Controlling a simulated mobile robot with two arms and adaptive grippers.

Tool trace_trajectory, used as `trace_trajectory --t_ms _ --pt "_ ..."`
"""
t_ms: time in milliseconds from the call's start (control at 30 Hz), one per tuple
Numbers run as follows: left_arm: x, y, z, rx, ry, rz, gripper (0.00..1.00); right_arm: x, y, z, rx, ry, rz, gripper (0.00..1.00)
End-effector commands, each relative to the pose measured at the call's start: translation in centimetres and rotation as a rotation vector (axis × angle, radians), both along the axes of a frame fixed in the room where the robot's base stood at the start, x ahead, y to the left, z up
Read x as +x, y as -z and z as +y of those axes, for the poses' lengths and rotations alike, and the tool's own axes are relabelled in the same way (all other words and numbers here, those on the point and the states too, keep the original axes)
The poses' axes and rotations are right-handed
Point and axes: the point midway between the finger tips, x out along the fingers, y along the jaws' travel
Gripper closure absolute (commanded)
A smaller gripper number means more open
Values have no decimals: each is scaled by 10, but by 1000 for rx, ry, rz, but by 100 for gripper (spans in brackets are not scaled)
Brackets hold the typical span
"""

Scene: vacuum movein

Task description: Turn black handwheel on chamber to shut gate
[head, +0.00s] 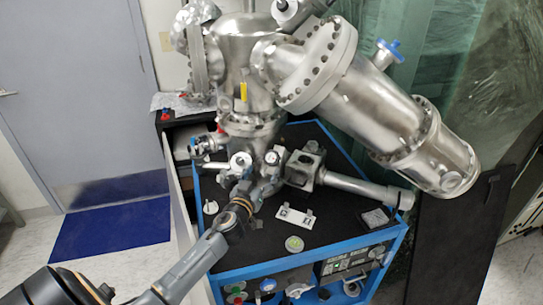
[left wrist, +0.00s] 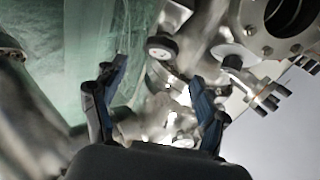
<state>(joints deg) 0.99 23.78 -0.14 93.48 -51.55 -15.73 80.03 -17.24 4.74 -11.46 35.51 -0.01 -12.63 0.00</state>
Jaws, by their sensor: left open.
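The steel chamber (head: 247,92) stands on the blue-framed cart, with ports, flanges and valves around its lower part. Small round knobs or gauges with pale faces sit low on it; one (head: 241,159) is just above my left gripper in the head view. I cannot tell for sure which is the black handwheel. In the left wrist view, a small dark-rimmed wheel with a pale centre (left wrist: 163,47) shows beyond and between the fingertips. My left gripper (head: 244,190) is open; its two blue-padded fingers (left wrist: 158,75) are spread with no clear grip on anything.
A large steel cylinder (head: 375,105) slants out to the right above the cart. A horizontal tube (head: 355,185) runs low on the right. The black cart top (head: 330,225) has some free room and holds a small white plate (head: 295,217). A blue mat (head: 110,232) lies by the grey door.

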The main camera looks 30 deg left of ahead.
Motion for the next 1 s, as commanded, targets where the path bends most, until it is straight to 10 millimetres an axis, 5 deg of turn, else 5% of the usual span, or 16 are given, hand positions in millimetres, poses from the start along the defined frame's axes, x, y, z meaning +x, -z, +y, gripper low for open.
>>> trace_trajectory --t_ms 400,867,1000 --pt "74 0 18 1 -1 -1 27 1 -2 1 1 1 -2 70" --pt "85 0 20 0 0 1 27 1 -1 5 6 1 -2 70" --pt "85 0 20 0 0 1 56 2 -1 5 6 1 -2 70"
